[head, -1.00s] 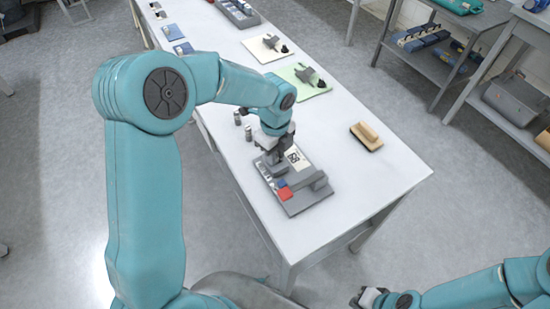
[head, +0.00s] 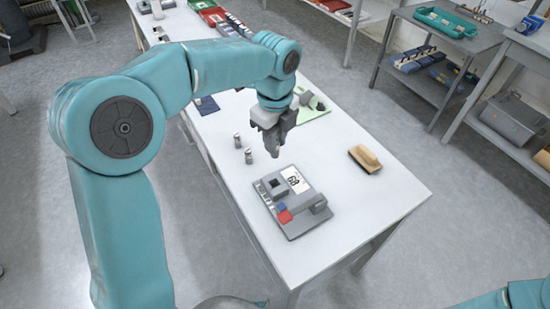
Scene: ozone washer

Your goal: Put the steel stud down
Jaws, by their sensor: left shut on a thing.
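My left gripper (head: 272,146) hangs above the white table, pointing down. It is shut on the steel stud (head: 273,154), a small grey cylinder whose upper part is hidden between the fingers. The stud seems to be held just clear of the grey fixture's far edge. The grey fixture (head: 309,219) has a dark square opening, a white label with black marks, and a red and a blue block. Only a piece of my right arm shows at the bottom right; its gripper is out of view.
Two small metal cylinders (head: 248,156) stand on the table (head: 370,215) left of my left gripper. A wooden-backed brush (head: 365,158) lies to the right. A green mat (head: 318,113) is behind the gripper. The table's front right is bare.

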